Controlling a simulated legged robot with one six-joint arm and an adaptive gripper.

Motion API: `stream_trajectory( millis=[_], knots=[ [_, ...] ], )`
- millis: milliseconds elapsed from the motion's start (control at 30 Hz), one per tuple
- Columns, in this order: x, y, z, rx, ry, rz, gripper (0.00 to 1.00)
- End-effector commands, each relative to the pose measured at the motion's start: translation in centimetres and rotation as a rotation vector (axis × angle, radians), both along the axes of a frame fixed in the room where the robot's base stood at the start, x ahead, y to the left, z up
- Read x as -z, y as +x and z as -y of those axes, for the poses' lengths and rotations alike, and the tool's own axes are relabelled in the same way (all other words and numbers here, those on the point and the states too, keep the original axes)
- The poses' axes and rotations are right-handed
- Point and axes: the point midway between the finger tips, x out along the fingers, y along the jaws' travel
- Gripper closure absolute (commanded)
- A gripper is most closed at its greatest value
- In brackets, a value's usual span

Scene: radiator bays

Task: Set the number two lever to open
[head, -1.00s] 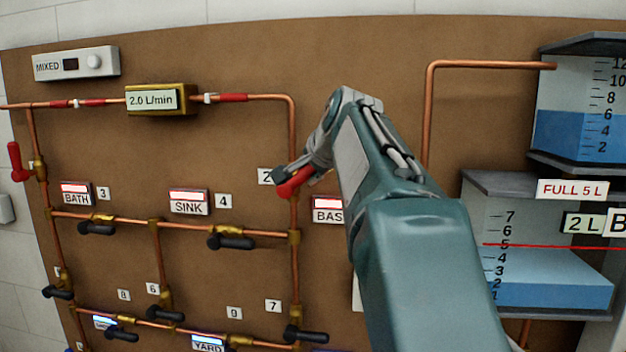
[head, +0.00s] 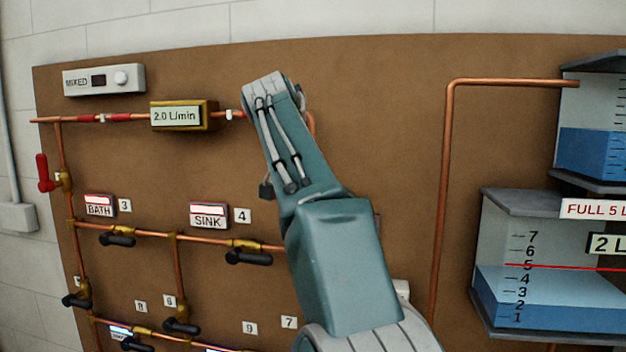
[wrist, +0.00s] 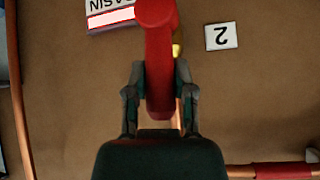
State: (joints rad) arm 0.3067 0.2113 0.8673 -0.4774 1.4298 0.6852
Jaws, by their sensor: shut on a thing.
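The number two lever (wrist: 157,25) is red and shows in the wrist view, which looks upside down. The tag "2" (wrist: 221,37) is on the board to its right there. My gripper (wrist: 160,72) is shut on the lever's handle, with one finger on each side. A bit of brass fitting (wrist: 177,51) and copper pipe show behind the handle. In the head view my arm hides the lever and most of its pipe. How far the lever is turned I cannot tell.
The BASIN plate (wrist: 111,18) is beside the lever. In the head view the flow meter (head: 178,115) reads 2.0 L/min. A red lever (head: 43,173) stands at the far left, and black levers such as SINK's (head: 249,257) line the lower pipes. Water tanks (head: 540,295) are at right.

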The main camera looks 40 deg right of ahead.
Motion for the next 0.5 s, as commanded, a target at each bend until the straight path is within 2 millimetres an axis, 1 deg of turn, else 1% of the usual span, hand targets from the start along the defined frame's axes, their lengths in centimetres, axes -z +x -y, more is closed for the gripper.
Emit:
stream_trajectory(
  millis=[33,500],
  knots=[
    [0.61,0.39,-0.32,-0.006,0.002,-0.026,1.0],
    [0.69,0.5,-0.23,-0.003,-0.03,-0.068,1.0]
  ],
)
